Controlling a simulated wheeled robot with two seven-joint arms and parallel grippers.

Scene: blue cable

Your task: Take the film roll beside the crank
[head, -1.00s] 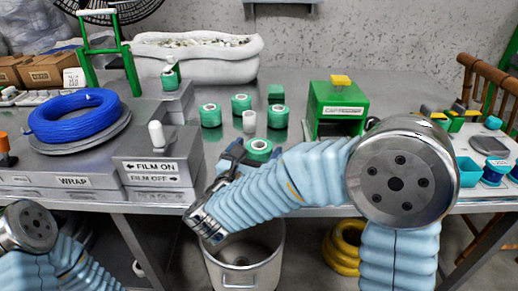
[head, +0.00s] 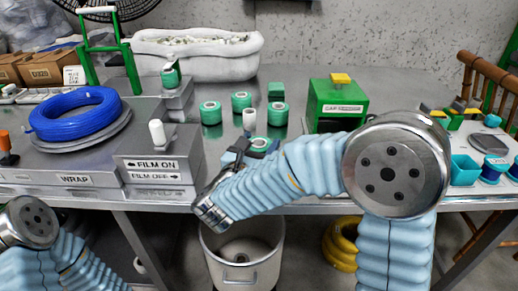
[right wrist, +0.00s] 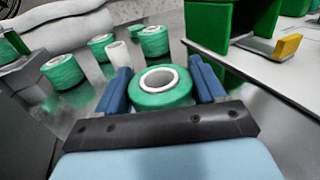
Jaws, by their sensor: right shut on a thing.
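My right gripper (head: 244,154) reaches in over the table's front edge and is shut on a green film roll (head: 261,143) with a white core. In the right wrist view the blue fingers (right wrist: 162,88) stand on either side of this roll (right wrist: 160,94), with its top facing up. Whether the roll touches the table is unclear. Other green rolls stand farther back, including one at left (head: 210,113) and one in the middle (head: 241,102). A white upright knob (head: 157,132) stands on the grey box marked FILM ON. My left gripper is out of view.
A white cylinder (head: 249,118) stands just behind the held roll. A green box with a yellow top (head: 337,98) is to its right. A blue cable coil (head: 75,114) lies at left. A metal bin (head: 241,262) stands below the front edge.

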